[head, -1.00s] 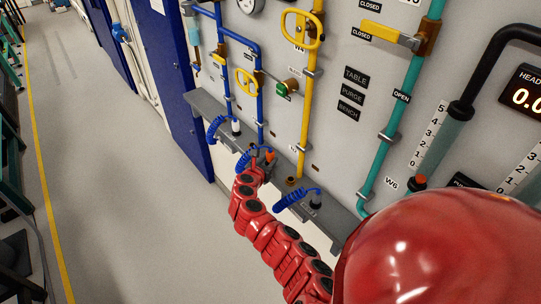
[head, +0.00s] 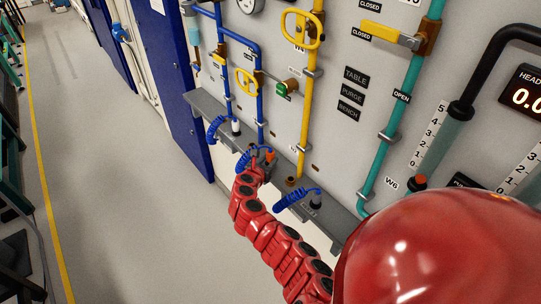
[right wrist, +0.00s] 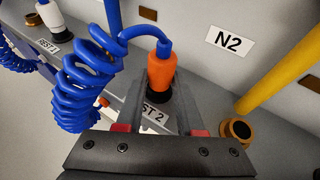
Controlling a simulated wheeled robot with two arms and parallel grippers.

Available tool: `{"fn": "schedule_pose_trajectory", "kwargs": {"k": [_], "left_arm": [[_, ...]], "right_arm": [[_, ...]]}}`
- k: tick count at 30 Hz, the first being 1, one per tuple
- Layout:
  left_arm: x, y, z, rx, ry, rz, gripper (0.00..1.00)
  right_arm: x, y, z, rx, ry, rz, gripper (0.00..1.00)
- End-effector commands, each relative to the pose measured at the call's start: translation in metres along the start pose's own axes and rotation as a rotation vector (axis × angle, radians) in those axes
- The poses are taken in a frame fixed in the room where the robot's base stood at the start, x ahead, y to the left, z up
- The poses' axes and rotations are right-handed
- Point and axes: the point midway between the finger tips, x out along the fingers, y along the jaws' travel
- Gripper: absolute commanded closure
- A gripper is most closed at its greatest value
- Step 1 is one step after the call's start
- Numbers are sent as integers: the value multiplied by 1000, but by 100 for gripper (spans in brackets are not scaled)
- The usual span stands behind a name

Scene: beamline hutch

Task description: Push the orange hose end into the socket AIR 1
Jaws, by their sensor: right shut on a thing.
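The orange hose end (right wrist: 161,70), with a blue coiled hose (right wrist: 92,75) from its top, stands upright in the right wrist view. It also shows small in the head view (head: 270,155). My right gripper (right wrist: 157,92) is shut on it, one finger on each side. Its lower end is at a dark holder beside a partly hidden label ending in "ST 2"; I cannot tell whether it is still seated. In the head view my right gripper (head: 262,163) is at the grey ledge. No label reading AIR 1 is legible. My left gripper is not in view.
A brass fitting (right wrist: 237,130) lies right of the hose end, near an N2 label (right wrist: 229,41) and a yellow pipe (right wrist: 278,82). A white hose end (right wrist: 52,17) stands at the left.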

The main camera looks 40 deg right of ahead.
Motion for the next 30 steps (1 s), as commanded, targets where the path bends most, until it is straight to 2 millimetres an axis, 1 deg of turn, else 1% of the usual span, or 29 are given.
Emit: {"fn": "schedule_pose_trajectory", "kwargs": {"k": [17,30], "left_arm": [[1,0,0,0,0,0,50],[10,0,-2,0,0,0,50]], "right_arm": [[0,0,1,0,-1,0,100],[-4,0,10,0,-2,0,100]]}}
